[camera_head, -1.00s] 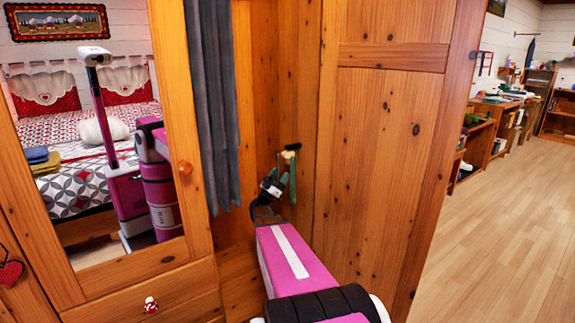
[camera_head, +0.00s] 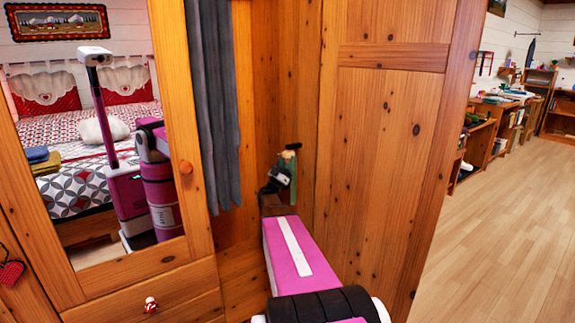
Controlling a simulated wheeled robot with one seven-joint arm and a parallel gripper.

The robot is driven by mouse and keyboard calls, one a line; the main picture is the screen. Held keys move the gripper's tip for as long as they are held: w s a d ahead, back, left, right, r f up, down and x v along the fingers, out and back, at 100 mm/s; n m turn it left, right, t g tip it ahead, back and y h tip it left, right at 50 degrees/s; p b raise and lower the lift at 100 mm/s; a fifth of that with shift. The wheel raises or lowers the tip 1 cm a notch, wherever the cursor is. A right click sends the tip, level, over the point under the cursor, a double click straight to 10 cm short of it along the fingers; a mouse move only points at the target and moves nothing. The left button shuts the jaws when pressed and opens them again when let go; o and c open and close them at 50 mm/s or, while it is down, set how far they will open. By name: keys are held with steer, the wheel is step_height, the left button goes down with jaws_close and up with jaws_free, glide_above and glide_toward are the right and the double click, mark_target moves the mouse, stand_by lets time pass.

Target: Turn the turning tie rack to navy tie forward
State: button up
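The turning tie rack (camera_head: 293,147) is inside the open wardrobe, low near its back corner. I cannot make out a navy tie. My gripper (camera_head: 279,178) is small and dark at the end of my magenta arm, right at the rack and touching or just in front of the green tie. Its fingers are too small and overlapped to tell whether they are open or shut.
The wardrobe's mirrored door (camera_head: 110,150) is on the left, with a drawer (camera_head: 150,300) below it. A grey garment (camera_head: 213,100) hangs left of my arm. A wooden panel door (camera_head: 385,150) stands close on the right. Open floor (camera_head: 500,240) lies beyond it.

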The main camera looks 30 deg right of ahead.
steer(key=shift+n+t, duration=0.3)
steer(key=shift+t, duration=0.4)
